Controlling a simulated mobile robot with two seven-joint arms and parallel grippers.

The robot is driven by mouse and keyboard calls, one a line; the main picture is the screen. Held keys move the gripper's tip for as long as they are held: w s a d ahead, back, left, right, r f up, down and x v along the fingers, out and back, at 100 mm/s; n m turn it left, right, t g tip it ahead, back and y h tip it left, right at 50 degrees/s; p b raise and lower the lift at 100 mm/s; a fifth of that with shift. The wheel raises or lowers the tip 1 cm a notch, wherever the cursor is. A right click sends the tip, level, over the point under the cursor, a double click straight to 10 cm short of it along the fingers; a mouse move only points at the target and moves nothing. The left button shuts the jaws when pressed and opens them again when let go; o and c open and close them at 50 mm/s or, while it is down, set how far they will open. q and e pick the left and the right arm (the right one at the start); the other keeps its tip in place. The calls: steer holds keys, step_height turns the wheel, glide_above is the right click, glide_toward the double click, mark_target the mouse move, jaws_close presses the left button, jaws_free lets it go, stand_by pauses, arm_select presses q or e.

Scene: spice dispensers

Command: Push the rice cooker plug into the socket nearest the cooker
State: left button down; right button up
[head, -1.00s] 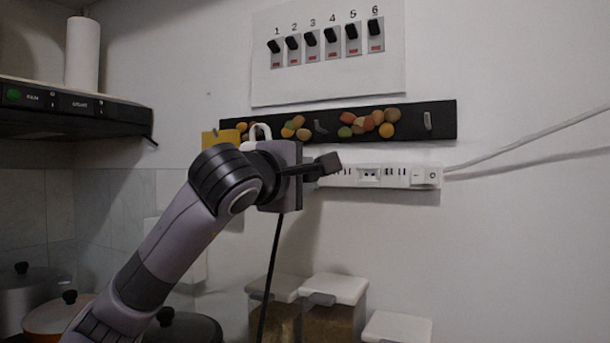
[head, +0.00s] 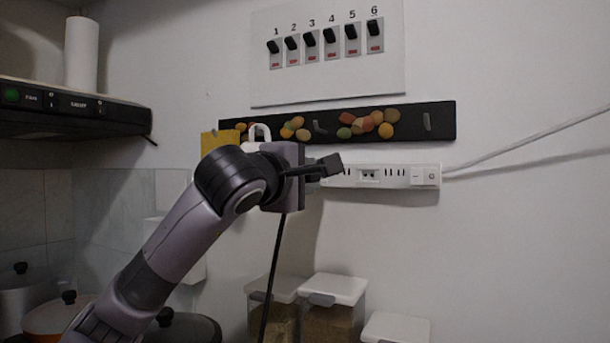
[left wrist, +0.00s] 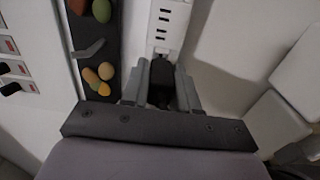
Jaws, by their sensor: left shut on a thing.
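My left gripper (head: 326,170) is at the left end of the white power strip (head: 400,177) on the wall. In the left wrist view its fingers (left wrist: 161,92) are shut on a black plug (left wrist: 161,75). The plug is at the near end of the strip (left wrist: 168,28), in line with it. Whether its prongs are in a socket is hidden. A black cord (head: 272,275) hangs down below the gripper. Open sockets show along the strip to the right of the gripper. I cannot make out the rice cooker. My right gripper is not in view.
A dark rail (head: 400,120) with coloured pebble shapes runs just above the strip. A panel of numbered switches (head: 395,75) is higher up. Lidded containers (head: 335,289) stand below. A white cable (head: 540,135) leaves the strip's right end.

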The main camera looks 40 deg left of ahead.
arm_select(q)
steer(key=shift+w+a, duration=0.25)
steer(key=shift+w, duration=0.45)
steer(key=c, duration=1.2)
jaws_free()
steer(key=o, duration=0.4)
steer(key=shift+w, duration=0.1)
steer(key=shift+b+v, duration=0.6)
steer(key=shift+v, duration=3)
